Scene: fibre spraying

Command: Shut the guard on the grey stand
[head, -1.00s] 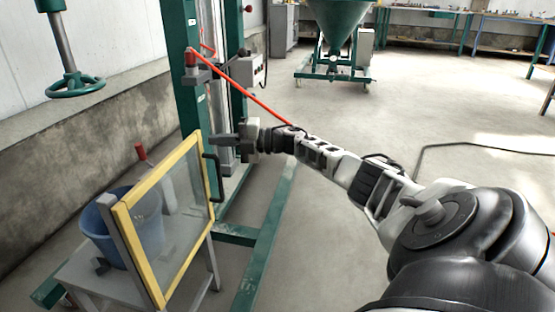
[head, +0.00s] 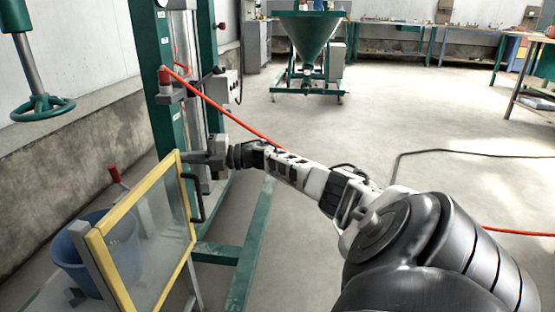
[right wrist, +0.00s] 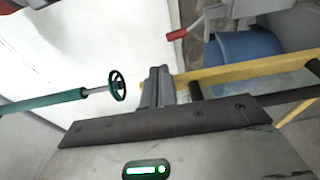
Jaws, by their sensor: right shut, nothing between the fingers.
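The guard is a clear panel in a yellow frame (head: 112,222) with a black handle (head: 194,198) on its right side. It stands upright on the grey stand (head: 42,292), with its near edge beside a grey post (head: 86,252). My right gripper (head: 190,158) is shut and empty, its tips at the guard's upper far corner in the head view; I cannot tell if they touch. In the right wrist view, the closed fingers (right wrist: 156,88) point towards the end of the yellow frame bar (right wrist: 240,71). My left gripper is out of view.
A green column (head: 147,60) with a red hose (head: 235,118) rises just beyond my right gripper. A green handwheel (head: 42,107) is at the left. The floor to the right is mostly clear.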

